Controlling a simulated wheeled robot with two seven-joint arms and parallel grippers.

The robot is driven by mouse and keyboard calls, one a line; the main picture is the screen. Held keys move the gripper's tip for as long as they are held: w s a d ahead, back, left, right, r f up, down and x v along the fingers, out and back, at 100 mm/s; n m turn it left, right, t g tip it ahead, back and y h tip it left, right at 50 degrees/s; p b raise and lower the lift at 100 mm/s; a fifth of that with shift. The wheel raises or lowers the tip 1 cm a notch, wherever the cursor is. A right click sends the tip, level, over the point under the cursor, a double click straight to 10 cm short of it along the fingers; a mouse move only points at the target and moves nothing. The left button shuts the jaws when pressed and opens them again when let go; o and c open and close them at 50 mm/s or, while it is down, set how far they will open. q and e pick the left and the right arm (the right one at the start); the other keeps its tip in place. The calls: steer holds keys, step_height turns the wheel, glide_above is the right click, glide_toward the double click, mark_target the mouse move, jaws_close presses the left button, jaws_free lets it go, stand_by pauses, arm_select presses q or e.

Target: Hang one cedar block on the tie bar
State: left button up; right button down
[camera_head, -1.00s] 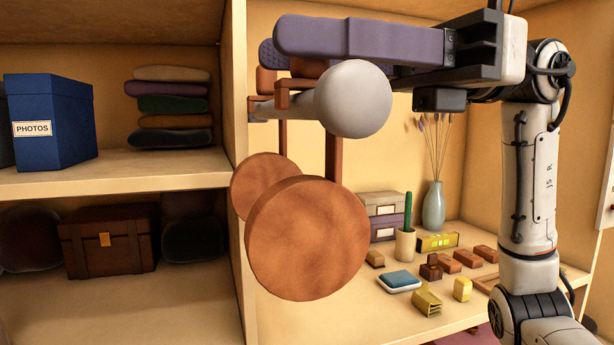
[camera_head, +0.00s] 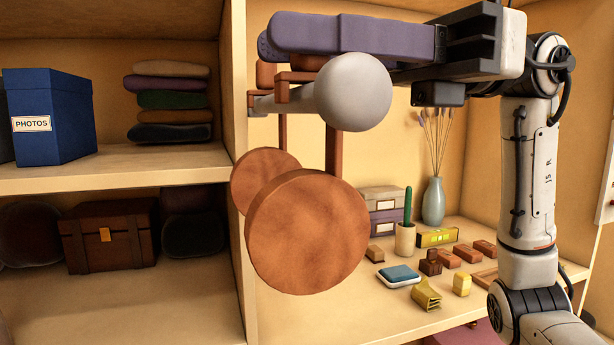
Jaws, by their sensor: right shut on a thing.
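The grey tie bar ends in a large round knob (camera_head: 354,92) at upper centre. A round reddish-brown cedar block (camera_head: 307,235) hangs below the knob, upright on a brown stem whose hook (camera_head: 296,77) crosses over the bar. A second round cedar block (camera_head: 258,180) hangs behind it from its own hook, partly covered by the front one. My right gripper (camera_head: 275,40) reaches in from the right with purple fingers, shut at the top of the front block's hook. Whether the hook touches the bar is hard to tell. My left gripper is not in view.
A vertical panel (camera_head: 236,150) stands left of the bar. The lower right shelf holds a cactus pot (camera_head: 405,238), a vase (camera_head: 433,202), boxes (camera_head: 384,222), a blue-topped dish (camera_head: 399,274) and several small blocks. Left shelves hold a photo box (camera_head: 50,115), folded clothes and a chest (camera_head: 108,238).

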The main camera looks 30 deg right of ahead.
steer(key=shift+r, duration=0.2)
steer(key=shift+r+p, duration=1.05)
steer(key=shift+p, duration=0.1)
steer(key=shift+w, duration=0.1)
